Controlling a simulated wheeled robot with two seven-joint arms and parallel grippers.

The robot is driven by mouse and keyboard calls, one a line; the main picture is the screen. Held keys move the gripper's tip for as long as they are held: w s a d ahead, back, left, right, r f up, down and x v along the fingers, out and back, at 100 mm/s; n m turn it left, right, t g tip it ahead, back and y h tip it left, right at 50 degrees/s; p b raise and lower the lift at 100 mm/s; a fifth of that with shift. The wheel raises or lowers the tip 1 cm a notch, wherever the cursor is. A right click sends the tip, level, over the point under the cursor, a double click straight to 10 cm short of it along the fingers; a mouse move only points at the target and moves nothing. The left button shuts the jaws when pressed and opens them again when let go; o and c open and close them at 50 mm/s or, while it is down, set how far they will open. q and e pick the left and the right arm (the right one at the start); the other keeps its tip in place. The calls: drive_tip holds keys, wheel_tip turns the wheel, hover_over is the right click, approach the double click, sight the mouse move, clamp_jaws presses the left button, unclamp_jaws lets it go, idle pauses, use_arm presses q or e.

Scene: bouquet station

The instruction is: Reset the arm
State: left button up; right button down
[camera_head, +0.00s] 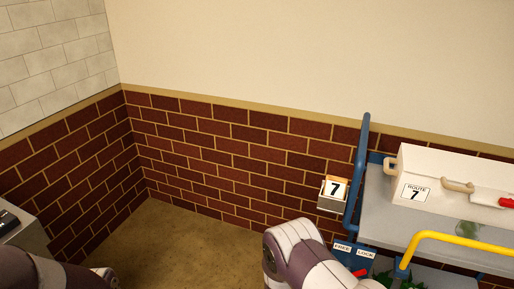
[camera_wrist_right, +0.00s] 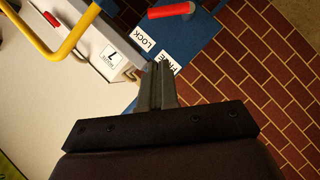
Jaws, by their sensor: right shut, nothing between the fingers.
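My right gripper (camera_wrist_right: 158,72) shows in the right wrist view, its two grey fingers pressed together with nothing between them. The fingers point toward a blue panel (camera_wrist_right: 195,50) with white FREE and LOCK labels; I cannot tell whether they touch it. In the head view my right arm (camera_head: 310,255) comes up from the bottom middle and its gripper is not visible. Part of my left arm (camera_head: 35,270) shows at the bottom left corner; its gripper is out of view.
A grey cart top (camera_head: 385,205) holds a white ROUTE 7 box (camera_head: 445,175). A yellow rail (camera_head: 455,240), a blue post (camera_head: 357,170) and a red lever (camera_wrist_right: 172,10) stand close by. A card holder (camera_head: 332,195) is beside the post. The floor (camera_head: 185,235) at centre left is clear.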

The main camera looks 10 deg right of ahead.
drive_tip(key=s+a+f+g+y, duration=0.1)
drive_tip(key=a+f+y, duration=0.5)
drive_tip(key=s+a+r+g+y, duration=0.4)
drive_tip(key=s+a+r+y, duration=0.15)
drive_tip(key=a, duration=0.25)
drive_tip(key=s+d+r+n+g, duration=0.1)
drive_tip(key=s+d+r+g, duration=0.15)
drive_tip(key=s+r, duration=0.85)
wheel_tip(320, 180, up, 18)
drive_tip(key=w+d+t+p, duration=0.1)
drive_tip(key=w+t+p, duration=0.1)
drive_tip(key=p, duration=1.1)
drive_tip(key=shift+w+d+y, duration=0.15)
drive_tip(key=shift+w+y, duration=0.2)
drive_tip(key=shift+w, duration=0.05)
